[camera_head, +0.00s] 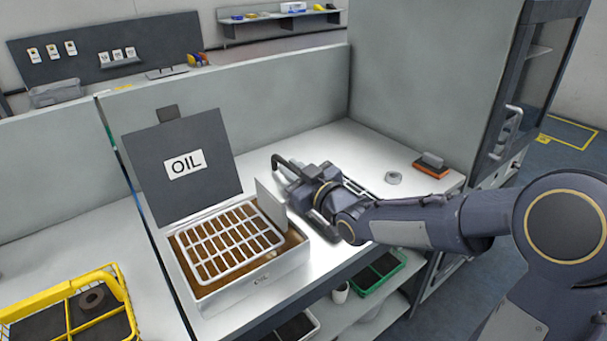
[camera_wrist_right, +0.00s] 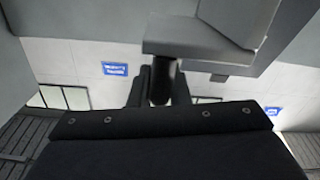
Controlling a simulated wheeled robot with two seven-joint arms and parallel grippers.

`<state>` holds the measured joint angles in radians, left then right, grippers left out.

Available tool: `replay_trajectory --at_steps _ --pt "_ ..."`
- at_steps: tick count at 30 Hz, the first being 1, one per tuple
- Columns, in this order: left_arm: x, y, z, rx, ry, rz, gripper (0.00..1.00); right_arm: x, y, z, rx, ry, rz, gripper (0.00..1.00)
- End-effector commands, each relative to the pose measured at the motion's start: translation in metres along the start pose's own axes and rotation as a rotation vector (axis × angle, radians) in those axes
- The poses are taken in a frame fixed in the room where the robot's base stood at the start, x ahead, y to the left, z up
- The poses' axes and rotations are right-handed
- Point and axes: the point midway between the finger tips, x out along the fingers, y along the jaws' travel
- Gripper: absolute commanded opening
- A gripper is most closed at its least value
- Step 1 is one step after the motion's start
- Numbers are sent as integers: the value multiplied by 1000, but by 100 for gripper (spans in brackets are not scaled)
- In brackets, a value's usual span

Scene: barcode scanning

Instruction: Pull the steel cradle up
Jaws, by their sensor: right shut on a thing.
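The steel cradle (camera_head: 227,241) is a pale grid of small cells. It sits in an open box (camera_head: 262,287) of brown oil, roughly level with the rim. A grey upright plate (camera_head: 269,206) stands at the cradle's right end. My right gripper (camera_head: 288,196) reaches in from the right beside this plate. In the right wrist view the gripper (camera_wrist_right: 161,88) is shut on a dark stem below a grey bracket (camera_wrist_right: 198,35), apparently the cradle's handle. The fingers hide part of the stem. My left gripper is out of view.
The raised lid marked OIL (camera_head: 183,165) stands behind the box. A yellow basket (camera_head: 75,300) with a dark ring is at lower left. A green crate (camera_head: 375,272) is on the shelf below.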

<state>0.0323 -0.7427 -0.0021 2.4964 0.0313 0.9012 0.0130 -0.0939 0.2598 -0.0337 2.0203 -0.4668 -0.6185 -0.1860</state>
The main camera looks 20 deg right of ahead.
Motion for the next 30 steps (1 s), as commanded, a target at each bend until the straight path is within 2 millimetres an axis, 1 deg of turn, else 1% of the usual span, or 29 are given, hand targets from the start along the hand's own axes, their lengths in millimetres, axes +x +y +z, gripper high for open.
replay_trajectory --at_steps 1,3,4,8,9,16,19,23,27,30 --pt "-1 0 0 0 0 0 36 1 6 -8 -5 21 13 0" --pt "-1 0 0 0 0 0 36 1 7 -8 -5 22 14 0" --pt "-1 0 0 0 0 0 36 1 7 -8 -5 22 14 17" --pt "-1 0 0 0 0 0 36 1 6 -7 -4 19 12 34" --pt "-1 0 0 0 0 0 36 1 5 -7 -4 18 11 36" --pt "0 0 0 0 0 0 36 0 2 -6 -4 14 8 36" --pt "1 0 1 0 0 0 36 -6 3 -5 -4 13 8 36" --pt "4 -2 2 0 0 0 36 -26 5 -4 -4 13 9 36" --pt "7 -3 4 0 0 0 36 -52 6 -4 -4 13 10 36" --pt "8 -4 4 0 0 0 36 -66 7 -4 -4 12 8 36"
